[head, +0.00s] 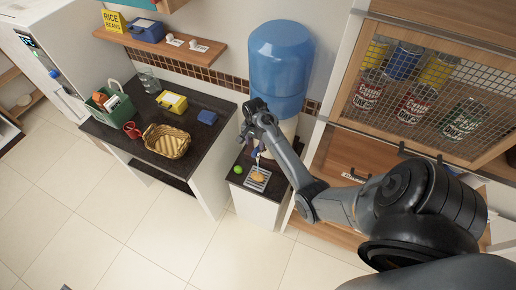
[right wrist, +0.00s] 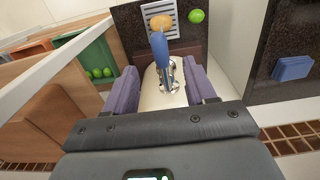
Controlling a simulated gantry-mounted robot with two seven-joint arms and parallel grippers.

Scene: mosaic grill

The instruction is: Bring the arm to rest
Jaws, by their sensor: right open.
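My right gripper (head: 251,130) hangs in front of the water dispenser below its blue bottle (head: 281,60). In the right wrist view my right gripper (right wrist: 160,70) is open, its two purple finger pads apart. A blue tap lever (right wrist: 159,45) with a chrome base shows between the pads; I cannot tell whether they touch it. The lever also shows below the gripper in the head view (head: 256,153). Below the tap, an orange-brown roundish item (head: 257,177) lies on a slatted grey tray (head: 258,186). My left gripper is not in view.
A green lime (head: 238,169) lies beside the tray. A dark counter at left holds a wicker basket (head: 166,141), a green bin (head: 108,104), a red mug (head: 131,130) and a blue box (head: 207,117). A mesh-fronted cabinet with cans (head: 415,103) stands at right. The floor (head: 130,225) is clear.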

